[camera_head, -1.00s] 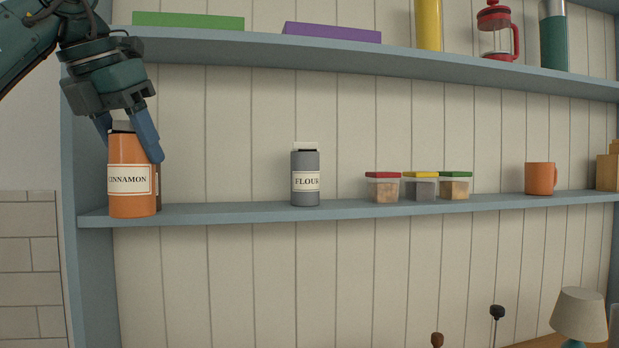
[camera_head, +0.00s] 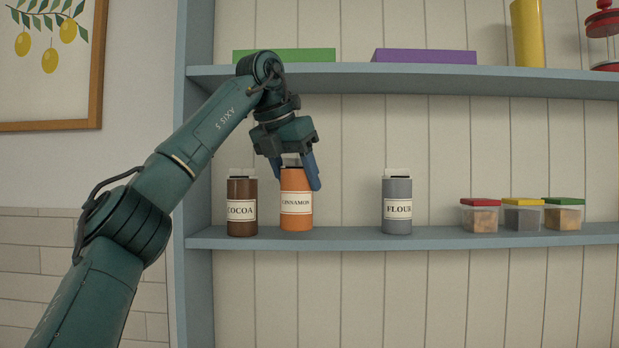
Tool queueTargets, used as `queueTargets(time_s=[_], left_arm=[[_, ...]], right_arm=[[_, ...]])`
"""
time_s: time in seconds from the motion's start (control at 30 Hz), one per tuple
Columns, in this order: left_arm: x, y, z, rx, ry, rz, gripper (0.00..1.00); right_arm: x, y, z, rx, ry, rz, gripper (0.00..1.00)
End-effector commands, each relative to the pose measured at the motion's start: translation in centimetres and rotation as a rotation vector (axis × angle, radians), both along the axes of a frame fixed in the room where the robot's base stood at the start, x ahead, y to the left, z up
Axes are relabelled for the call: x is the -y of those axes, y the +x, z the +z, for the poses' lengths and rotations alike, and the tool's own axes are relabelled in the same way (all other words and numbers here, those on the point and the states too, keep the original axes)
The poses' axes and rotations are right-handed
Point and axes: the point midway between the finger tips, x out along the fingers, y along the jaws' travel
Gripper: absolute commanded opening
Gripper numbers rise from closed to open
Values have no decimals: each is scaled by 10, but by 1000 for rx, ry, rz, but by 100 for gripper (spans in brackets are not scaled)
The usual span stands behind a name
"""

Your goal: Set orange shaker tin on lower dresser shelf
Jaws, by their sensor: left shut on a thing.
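The orange shaker tin (camera_head: 296,206), labelled CINNAMON, is upright at the lower dresser shelf (camera_head: 340,239), between the brown COCOA tin (camera_head: 241,212) and the grey FLOUR tin (camera_head: 397,208). It stands apart from both. My left gripper (camera_head: 297,178) points down from above and is shut on the orange tin's upper part, with its blue fingers on either side. The fingers partly hide the tin's pale cap. The tin's base is at shelf level; I cannot tell whether it touches the shelf. My right gripper is out of view.
Three small lidded boxes (camera_head: 522,217) stand farther right on the lower shelf. The upper shelf (camera_head: 440,82) holds a green block (camera_head: 285,56), a purple block (camera_head: 424,57) and a yellow cylinder (camera_head: 527,35). The shelf between FLOUR and the boxes is clear.

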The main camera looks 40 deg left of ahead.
Motion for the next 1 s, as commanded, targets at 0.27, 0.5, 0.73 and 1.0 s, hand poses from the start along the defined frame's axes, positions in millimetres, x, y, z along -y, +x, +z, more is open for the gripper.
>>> queueTargets(time_s=[0.27,0.5,0.73,1.0], left_arm=[[-3,38,4,-4,0,1,28],[-5,39,-15,1,0,1,28],[-4,39,-16,1,0,1,28],[-4,39,-18,0,0,1,65]], right_arm=[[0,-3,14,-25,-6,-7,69],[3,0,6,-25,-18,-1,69],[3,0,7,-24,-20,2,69],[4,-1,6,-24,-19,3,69]])
